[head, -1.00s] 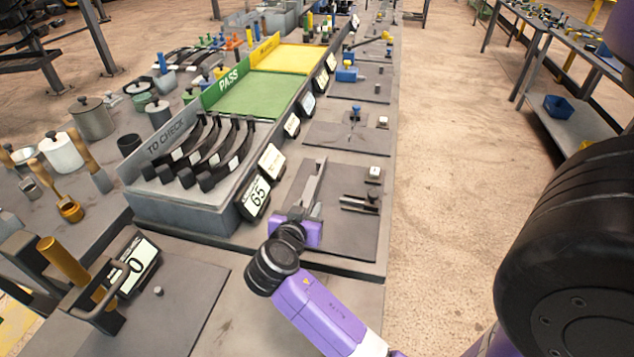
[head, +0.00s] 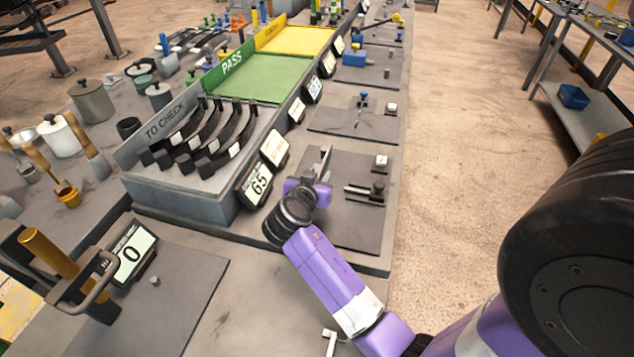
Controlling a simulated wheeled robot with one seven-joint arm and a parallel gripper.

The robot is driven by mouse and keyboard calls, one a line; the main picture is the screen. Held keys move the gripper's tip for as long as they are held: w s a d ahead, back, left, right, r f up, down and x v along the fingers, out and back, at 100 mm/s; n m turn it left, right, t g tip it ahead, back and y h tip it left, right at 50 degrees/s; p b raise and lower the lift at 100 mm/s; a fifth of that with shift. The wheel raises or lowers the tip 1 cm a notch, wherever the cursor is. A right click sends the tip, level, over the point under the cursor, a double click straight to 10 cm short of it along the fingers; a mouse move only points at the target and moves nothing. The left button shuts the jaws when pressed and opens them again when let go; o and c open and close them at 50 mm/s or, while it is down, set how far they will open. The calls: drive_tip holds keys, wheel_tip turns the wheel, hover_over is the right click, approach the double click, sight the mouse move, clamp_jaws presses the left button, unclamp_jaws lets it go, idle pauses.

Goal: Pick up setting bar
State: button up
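My gripper (head: 323,165) is over the near dark plate on the right side of the bench, seen from behind. Its purple body and wrist hide most of the fingers, and I cannot see whether they are apart or whether anything is between them. A short metal bar (head: 357,190) with a dark block and knob lies on the same plate, just right of my gripper and apart from it. It may be the setting bar; I cannot tell for sure.
Green PASS (head: 262,78) and yellow (head: 295,40) trays lie beyond. A press with a handle (head: 100,285) stands front left.

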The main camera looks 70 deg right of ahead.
drive_tip(key=shift+d+f, duration=0.15)
drive_tip(key=shift+d, duration=0.2)
drive_tip(key=shift+c, duration=0.2)
clamp_jaws()
idle(1.0)
drive_tip(key=shift+r, duration=0.2)
